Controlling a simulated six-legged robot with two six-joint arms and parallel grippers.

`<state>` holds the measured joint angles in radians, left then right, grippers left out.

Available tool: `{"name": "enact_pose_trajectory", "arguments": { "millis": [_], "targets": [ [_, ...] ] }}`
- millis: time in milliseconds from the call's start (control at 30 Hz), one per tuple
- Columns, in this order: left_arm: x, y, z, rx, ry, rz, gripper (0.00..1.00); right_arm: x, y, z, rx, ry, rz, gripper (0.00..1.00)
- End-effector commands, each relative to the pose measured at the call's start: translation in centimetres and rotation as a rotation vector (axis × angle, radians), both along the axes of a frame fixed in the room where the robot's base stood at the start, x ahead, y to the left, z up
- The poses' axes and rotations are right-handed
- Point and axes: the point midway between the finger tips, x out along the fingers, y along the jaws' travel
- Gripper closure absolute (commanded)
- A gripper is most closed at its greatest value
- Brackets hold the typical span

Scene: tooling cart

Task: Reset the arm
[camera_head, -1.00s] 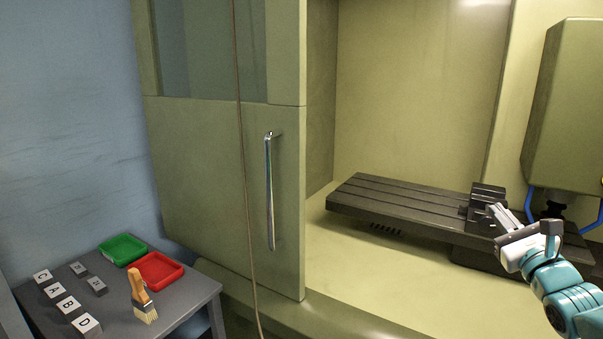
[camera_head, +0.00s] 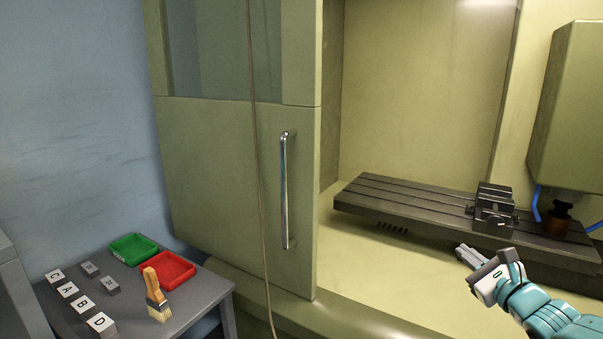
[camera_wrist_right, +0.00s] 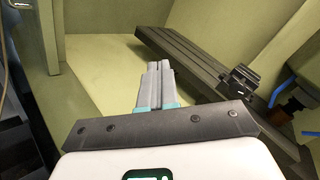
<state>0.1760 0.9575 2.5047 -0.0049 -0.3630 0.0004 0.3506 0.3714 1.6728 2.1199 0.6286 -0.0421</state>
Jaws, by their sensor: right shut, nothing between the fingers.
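My right gripper (camera_head: 468,254) is at the lower right of the head view, in front of the machine table and below the vise. Its two grey fingers are together with nothing between them, and they show at the centre of the right wrist view (camera_wrist_right: 158,80). The gripper is apart from the vise (camera_head: 494,208), which sits on the slotted machine table (camera_head: 400,203). The vise also shows at the right of the wrist view (camera_wrist_right: 239,82). My left gripper does not show in the head view.
A sliding door (camera_head: 225,190) with a metal handle (camera_head: 285,190) stands left of the machine opening. A cable hangs before it. A grey cart (camera_head: 200,312) at lower left holds a green tray (camera_head: 133,248), a red tray (camera_head: 165,270), a brush (camera_head: 156,295) and several lettered blocks. The enclosure floor is clear.

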Motion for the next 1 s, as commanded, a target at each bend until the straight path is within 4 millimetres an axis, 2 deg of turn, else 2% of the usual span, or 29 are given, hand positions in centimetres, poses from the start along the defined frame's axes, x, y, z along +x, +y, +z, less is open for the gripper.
{"name": "enact_pose_trajectory", "arguments": {
  "millis": [33, 167, 267, 467, 600, 767, 1000],
  "targets": [
    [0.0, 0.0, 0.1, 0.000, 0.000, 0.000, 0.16, 0.0, 0.9, -1.8, -0.021, 0.044, 0.024, 1.00],
    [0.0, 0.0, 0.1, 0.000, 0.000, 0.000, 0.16, -0.7, 3.5, -6.7, -0.103, 0.163, 0.097, 1.00],
    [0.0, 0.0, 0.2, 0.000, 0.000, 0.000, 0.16, -1.7, 5.6, -11.0, -0.180, 0.265, 0.168, 1.00],
    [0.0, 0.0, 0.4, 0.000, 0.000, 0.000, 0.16, -5.1, 9.4, -19.1, -0.353, 0.453, 0.326, 1.00],
    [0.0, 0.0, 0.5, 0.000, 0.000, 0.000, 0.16, -8.4, 11.6, -24.6, -0.493, 0.569, 0.453, 1.00],
    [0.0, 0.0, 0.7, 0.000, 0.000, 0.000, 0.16, -13.2, 13.7, -30.2, -0.676, 0.678, 0.626, 1.00],
    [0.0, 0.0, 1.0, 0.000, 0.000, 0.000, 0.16, -21.7, 16.2, -37.5, -1.015, 0.740, 0.960, 1.00]
  ]
}}
